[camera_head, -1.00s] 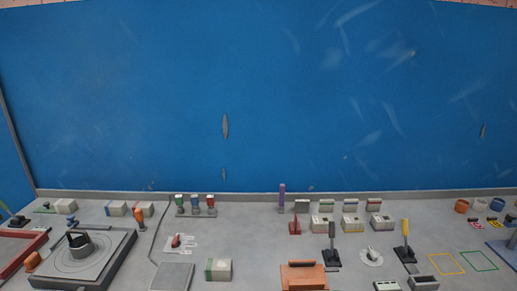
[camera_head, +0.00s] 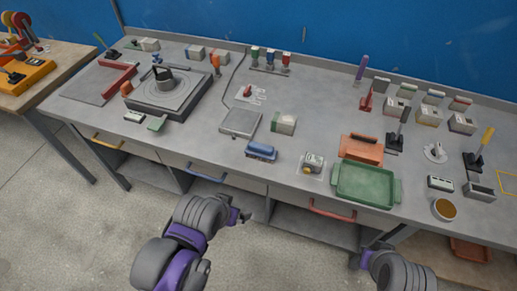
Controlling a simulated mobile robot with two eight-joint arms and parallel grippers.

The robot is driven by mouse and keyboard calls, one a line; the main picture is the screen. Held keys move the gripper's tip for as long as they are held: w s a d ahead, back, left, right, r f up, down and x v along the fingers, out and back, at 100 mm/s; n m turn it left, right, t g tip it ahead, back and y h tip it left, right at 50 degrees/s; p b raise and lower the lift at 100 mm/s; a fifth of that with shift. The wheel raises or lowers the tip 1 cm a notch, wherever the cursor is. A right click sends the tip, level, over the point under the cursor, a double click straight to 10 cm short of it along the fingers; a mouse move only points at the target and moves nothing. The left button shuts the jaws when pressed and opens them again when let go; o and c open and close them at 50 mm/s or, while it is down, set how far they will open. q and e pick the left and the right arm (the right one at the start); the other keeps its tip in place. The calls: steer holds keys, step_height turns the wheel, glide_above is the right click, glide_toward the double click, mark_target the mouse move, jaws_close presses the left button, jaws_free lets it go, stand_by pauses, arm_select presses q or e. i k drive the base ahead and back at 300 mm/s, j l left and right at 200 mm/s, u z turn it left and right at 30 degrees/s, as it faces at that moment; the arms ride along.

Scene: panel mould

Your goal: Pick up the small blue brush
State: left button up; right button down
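A small blue brush-like block (camera_head: 261,149) with a darker underside lies near the front edge of the grey workbench (camera_head: 205,145), left of the green tray. My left gripper (camera_head: 242,215) is in front of the bench, below and apart from the brush. My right gripper (camera_head: 360,258) is low at the bench front, right of the brush and well apart from it. Both grippers are small and dark here, and I cannot tell whether their fingers are open.
A grey plate (camera_head: 240,122), a green-and-white block (camera_head: 284,124) and a small white device (camera_head: 312,163) stand around the brush. A green tray (camera_head: 365,185) and a cup (camera_head: 444,209) are to the right. Drawers with a blue handle (camera_head: 206,174) and a red handle (camera_head: 331,211) face me.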

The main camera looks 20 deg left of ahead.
mark_target(261, 150)
steer(key=j+z, duration=1.05)
steer(key=l, duration=0.1)
